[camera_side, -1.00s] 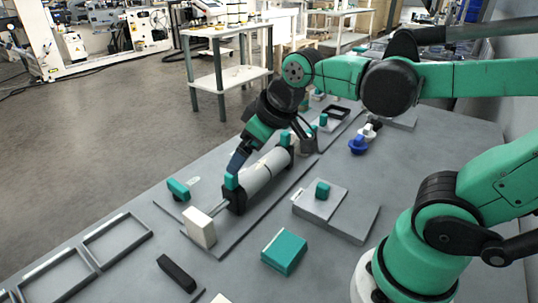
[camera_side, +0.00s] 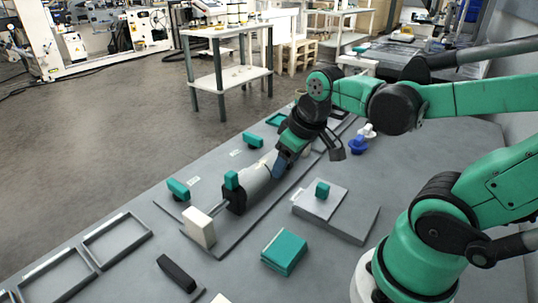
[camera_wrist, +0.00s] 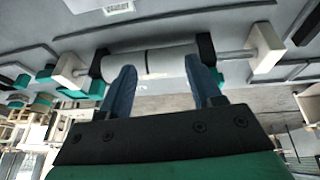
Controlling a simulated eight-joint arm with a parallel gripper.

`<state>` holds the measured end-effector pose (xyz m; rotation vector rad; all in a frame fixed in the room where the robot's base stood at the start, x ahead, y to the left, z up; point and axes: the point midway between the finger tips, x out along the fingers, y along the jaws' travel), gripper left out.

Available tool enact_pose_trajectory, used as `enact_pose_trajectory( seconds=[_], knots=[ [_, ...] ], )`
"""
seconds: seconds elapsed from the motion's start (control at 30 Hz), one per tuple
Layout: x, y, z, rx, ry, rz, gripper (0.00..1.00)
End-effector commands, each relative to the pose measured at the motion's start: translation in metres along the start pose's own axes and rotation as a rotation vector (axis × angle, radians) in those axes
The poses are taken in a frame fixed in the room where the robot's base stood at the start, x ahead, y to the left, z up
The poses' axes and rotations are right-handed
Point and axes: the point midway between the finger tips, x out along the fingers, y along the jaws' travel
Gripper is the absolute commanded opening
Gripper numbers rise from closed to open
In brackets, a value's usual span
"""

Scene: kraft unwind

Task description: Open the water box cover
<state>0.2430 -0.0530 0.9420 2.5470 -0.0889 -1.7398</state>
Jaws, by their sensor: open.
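A grey plate with a teal knob (camera_side: 322,190) lies flat on a larger grey slab (camera_side: 352,222), right of the roll in the side view. It looks like the water box cover, but I cannot be sure. My gripper (camera_side: 280,166) is open over the far end of the white roll (camera_side: 257,180), well left of and behind that plate. In the wrist view, the two blue fingers of my gripper (camera_wrist: 160,70) are spread apart with nothing visibly gripped between them. The roll (camera_wrist: 172,56) lies just past the fingertips. I cannot tell whether they touch it.
The roll's shaft has a white end block (camera_side: 199,228) and a black holder with a teal top (camera_side: 232,181). A teal box (camera_side: 284,252) and a black bar (camera_side: 177,273) lie nearer. Empty grey frames (camera_side: 117,259) lie left. Blue and white knobs (camera_side: 358,145) stand behind.

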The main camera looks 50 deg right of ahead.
Motion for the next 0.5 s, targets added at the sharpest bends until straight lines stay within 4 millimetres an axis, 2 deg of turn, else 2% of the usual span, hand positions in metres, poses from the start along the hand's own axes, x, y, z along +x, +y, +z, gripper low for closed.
enact_pose_trajectory(
  seconds=[0.03, 0.1, 0.2, 0.33, 0.5],
  knots=[
    [0.005, 0.018, 0.009, 0.012, -0.079, 0.008, 0.58],
    [0.010, 0.037, 0.023, 0.008, -0.181, -0.003, 0.58],
    [0.014, 0.055, 0.041, 0.006, -0.292, -0.038, 0.58],
    [0.017, 0.065, 0.055, 0.003, -0.364, -0.075, 0.58],
    [0.026, 0.065, 0.060, -0.002, -0.375, -0.083, 0.58]
  ],
)
